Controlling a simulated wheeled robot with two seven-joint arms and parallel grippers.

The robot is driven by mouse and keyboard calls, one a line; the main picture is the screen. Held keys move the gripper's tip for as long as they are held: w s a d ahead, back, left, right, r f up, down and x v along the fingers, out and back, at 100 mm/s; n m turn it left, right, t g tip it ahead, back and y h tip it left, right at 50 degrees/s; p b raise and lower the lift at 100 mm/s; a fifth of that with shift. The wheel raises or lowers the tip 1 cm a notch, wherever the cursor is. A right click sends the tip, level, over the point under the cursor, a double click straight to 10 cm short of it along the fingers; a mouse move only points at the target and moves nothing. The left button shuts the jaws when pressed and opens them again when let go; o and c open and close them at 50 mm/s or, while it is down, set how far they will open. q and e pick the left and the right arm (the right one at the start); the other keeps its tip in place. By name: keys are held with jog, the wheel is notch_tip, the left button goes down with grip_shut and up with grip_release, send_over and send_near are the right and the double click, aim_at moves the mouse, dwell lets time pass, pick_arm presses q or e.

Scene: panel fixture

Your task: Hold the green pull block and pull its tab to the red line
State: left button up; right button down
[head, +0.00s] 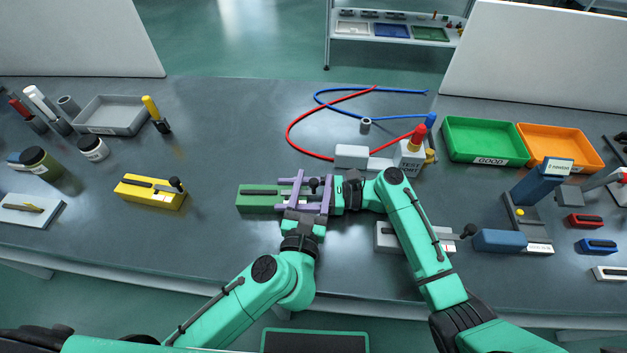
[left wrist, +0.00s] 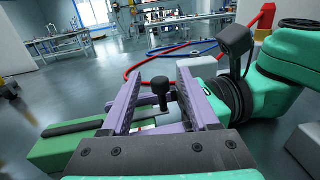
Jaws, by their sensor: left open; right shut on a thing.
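The green pull block (head: 257,198) lies on the table in front of me, left of the crossed grippers. It also shows at the left in the left wrist view (left wrist: 72,150), with a dark strip along its top. My right gripper (head: 281,194) comes in from the right and is shut on the green block, one purple finger along each long side. My left gripper (head: 313,177) is open, its fingers on either side of the block's black tab knob (head: 314,184). The knob stands upright between those fingers in the left wrist view (left wrist: 160,92), with gaps visible.
A yellow block (head: 150,193) with a similar knob lies to the left. A pale grey block (head: 395,238) lies close under my right arm. The grey test box (head: 409,160) and red and blue cables stand behind. Green (head: 484,141) and orange (head: 560,149) trays are at right.

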pick_arm(q)
jog(key=shift+w, duration=0.3)
grip_shut()
jog(key=shift+d, duration=0.1)
